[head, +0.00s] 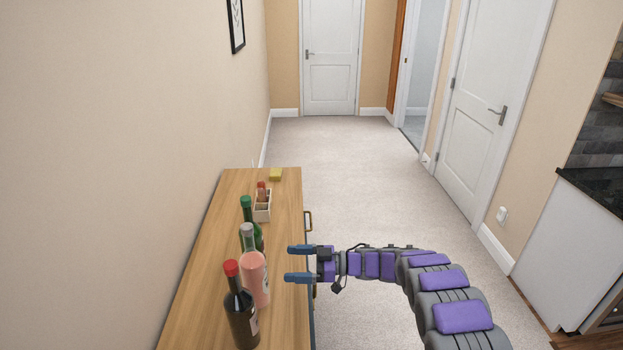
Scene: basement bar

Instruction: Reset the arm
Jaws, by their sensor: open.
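My gripper (290,263) is open and empty, with its two blue fingers pointing left over the right edge of the wooden cabinet (283,220). My purple and grey arm (425,268) reaches in from the lower right and bends left. The fingertips are close to the pink bottle (254,280) in the picture. Whether they touch it cannot be told, though a small gap shows between them.
A dark counter (592,192) is at right. Carpet (340,165) ahead is clear.

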